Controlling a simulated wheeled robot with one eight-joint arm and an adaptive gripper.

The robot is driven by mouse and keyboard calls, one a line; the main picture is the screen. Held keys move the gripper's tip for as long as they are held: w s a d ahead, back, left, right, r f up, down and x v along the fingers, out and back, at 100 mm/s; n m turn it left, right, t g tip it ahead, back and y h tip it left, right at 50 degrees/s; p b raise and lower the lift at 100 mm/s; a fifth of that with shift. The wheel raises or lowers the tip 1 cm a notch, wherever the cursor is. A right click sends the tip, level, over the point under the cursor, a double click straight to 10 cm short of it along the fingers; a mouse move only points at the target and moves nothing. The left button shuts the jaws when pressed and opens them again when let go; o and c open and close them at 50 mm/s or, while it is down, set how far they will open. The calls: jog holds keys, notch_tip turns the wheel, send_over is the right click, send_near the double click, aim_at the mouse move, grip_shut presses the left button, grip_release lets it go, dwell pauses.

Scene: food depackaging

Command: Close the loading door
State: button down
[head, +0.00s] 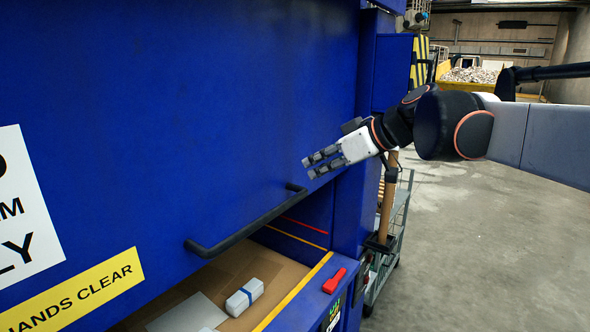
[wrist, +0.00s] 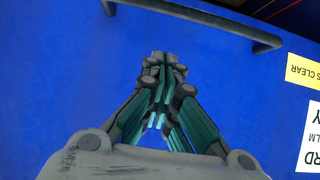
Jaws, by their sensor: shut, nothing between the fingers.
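The blue loading door (head: 200,110) fills the left and middle of the head view. A black bar handle (head: 245,222) runs along its lower edge. The opening under the door shows, so the door is partly open. My gripper (head: 318,160) is shut and empty, above and to the right of the handle, in front of the door. In the wrist view my gripper (wrist: 164,62) points at the blue door face (wrist: 60,70), with the handle (wrist: 205,18) beyond the fingertips near the top. I cannot tell whether the fingertips touch the door.
A red handle (head: 334,281) sits on the front ledge. A wire cart (head: 393,225) stands right of the machine. Open concrete floor (head: 480,240) lies further right.

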jog(key=s+d+f+p+x, duration=0.1)
jog(key=f+x, duration=0.1)
jog(key=x, duration=0.9)
jog(key=shift+f, duration=0.25)
jog(key=shift+f, duration=0.1)
notch_tip(320, 180, down, 46)
jog(key=b, duration=2.8)
jog(key=shift+r+b, duration=0.2)
jog(key=shift+b, duration=0.1)
jog(key=shift+r, duration=0.1)
